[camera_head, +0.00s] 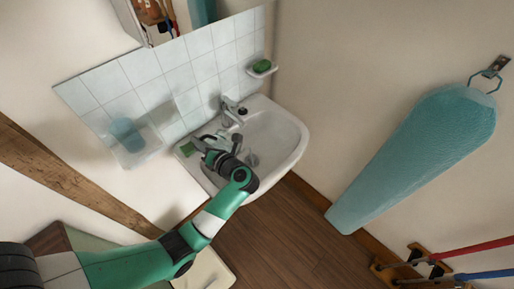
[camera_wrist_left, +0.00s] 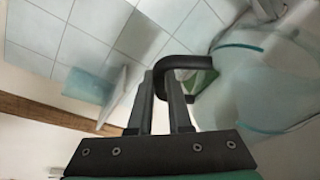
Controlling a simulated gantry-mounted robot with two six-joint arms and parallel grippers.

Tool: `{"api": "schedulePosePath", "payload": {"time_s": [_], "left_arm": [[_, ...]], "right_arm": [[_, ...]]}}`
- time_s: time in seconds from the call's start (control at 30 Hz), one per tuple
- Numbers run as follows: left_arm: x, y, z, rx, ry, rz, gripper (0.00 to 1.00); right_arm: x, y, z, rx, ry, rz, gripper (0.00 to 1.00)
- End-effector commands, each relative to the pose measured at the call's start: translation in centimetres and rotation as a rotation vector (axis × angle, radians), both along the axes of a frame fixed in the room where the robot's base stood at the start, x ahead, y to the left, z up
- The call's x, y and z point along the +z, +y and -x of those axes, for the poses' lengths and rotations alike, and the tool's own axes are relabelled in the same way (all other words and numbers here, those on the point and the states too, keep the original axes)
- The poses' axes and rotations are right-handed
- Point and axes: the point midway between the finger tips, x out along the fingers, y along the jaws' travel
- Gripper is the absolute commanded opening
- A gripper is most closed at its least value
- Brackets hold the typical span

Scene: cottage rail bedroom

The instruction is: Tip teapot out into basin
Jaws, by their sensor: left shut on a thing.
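My left gripper (camera_head: 207,143) is over the left side of the white basin (camera_head: 289,130). In the left wrist view, its fingers (camera_wrist_left: 170,80) are shut on a dark, bent handle. The handle belongs to what looks like a clear glass teapot (camera_wrist_left: 240,85) with a teal-tinted edge, on the right of that view. The basin's white surface shows behind and through the glass. In the head view, the glass body hardly shows against the basin and my arm covers part of it. I cannot tell its exact tilt or whether liquid is inside. My right gripper is not in view.
A chrome tap (camera_head: 232,108) stands at the basin's back. A small green item (camera_head: 187,148) lies at its left edge. A soap dish (camera_head: 262,71) is on the tiled wall. A blue cup (camera_head: 127,134) stands left. A teal ironing board (camera_head: 415,155) hangs at right.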

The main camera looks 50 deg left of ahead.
Motion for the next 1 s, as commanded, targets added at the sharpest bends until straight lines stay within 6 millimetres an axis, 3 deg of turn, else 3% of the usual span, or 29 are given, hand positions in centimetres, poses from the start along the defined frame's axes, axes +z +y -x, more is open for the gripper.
{"api": "schedulePosePath", "payload": {"time_s": [1.0], "left_arm": [[1.4,0.2,-0.1,0.010,0.068,-0.016,0.00]], "right_arm": [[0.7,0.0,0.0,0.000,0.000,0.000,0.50]]}}
